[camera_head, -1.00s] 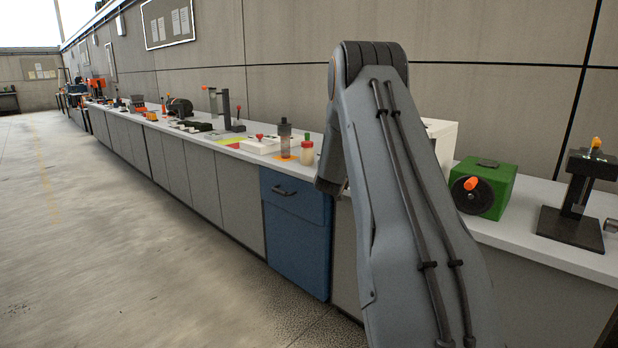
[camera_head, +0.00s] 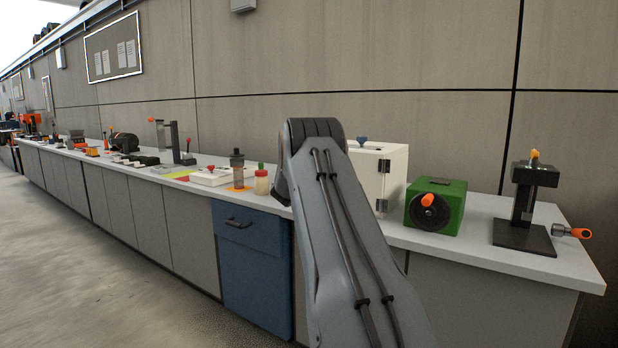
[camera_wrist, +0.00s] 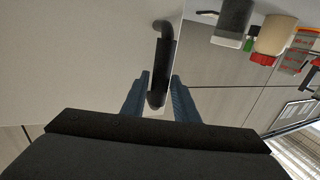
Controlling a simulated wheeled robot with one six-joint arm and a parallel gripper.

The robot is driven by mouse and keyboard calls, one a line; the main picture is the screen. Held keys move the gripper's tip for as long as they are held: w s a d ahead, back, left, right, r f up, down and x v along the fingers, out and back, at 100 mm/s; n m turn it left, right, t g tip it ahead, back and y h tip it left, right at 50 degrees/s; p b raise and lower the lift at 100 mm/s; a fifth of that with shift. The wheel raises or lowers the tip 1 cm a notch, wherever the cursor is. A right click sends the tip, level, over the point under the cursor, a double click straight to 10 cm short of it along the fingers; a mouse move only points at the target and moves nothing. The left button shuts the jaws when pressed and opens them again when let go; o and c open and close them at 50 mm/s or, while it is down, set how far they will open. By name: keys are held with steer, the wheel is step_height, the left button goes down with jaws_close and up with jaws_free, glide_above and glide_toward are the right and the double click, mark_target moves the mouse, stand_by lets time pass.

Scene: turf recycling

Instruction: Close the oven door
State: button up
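The oven, a white box (camera_head: 397,174) with a blue knob on top, stands on the counter. Dark hinges show at its front edge, but my arm hides much of its front, so the door's angle is unclear in the head view. In the wrist view, a pale panel (camera_wrist: 80,50), apparently the oven door, fills the left side. A black handle (camera_wrist: 164,40) stands near its edge. My gripper (camera_wrist: 161,82) has its two blue fingers apart, one on each side of the handle's near end. Whether they touch it is unclear. My gripper is hidden in the head view.
A green box with an orange crank (camera_head: 436,205) and a black press stand (camera_head: 525,205) are right of the oven. The floor (camera_head: 80,270) at left is clear.

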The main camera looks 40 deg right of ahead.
steer(key=shift+o, duration=0.9)
steer(key=v, duration=0.7)
steer(key=shift+s+a, duration=0.2)
steer(key=shift+a, duration=0.2)
